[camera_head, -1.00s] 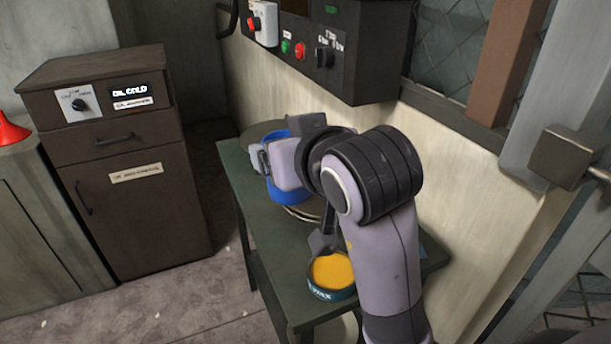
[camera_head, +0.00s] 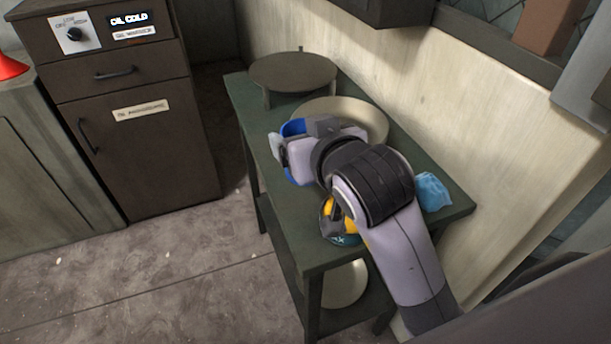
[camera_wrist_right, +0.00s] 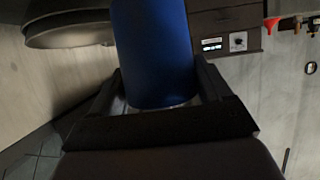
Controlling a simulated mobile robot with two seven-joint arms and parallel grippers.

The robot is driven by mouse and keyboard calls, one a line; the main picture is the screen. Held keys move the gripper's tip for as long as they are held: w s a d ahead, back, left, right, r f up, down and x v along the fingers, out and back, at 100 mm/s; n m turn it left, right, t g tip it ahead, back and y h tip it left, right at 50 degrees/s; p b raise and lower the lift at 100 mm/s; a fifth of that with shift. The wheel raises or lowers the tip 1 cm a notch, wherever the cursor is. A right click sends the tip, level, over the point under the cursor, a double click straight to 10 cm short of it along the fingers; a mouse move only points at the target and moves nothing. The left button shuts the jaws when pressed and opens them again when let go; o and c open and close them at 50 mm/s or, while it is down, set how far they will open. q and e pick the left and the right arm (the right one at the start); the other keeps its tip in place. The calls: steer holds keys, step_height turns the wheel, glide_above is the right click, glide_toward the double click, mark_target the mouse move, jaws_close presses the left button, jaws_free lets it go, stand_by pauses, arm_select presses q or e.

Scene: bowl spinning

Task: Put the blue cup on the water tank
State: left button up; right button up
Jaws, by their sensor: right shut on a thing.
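The blue cup (camera_head: 293,128) is partly hidden behind my right gripper (camera_head: 279,148) in the head view, above the left edge of the green table. In the right wrist view the blue cup (camera_wrist_right: 153,50) sits between the two dark fingers of my right gripper (camera_wrist_right: 157,88), which is shut on it. Nothing in view is plainly labelled as the water tank. A round, flat, dark-topped thing (camera_head: 293,70) stands at the table's far end, behind the gripper. I cannot tell whether it is the tank. My left gripper is not in view.
A cream bowl (camera_head: 368,118) lies behind the gripper on the green table (camera_head: 262,125). A yellow-filled tin (camera_head: 340,237) is partly hidden by my arm. A blue cloth (camera_head: 432,191) lies at the right. A brown cabinet (camera_head: 150,150) stands left, beyond clear floor.

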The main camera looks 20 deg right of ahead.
steer(key=shift+f+b, duration=0.9)
steer(key=shift+f, duration=2.35)
steer(key=o, duration=0.7)
steer(key=shift+f, duration=0.2)
steer(key=shift+c, duration=0.2)
steer(key=o, duration=0.3)
steer(key=shift+o, duration=0.2)
steer(key=shift+r, duration=0.1)
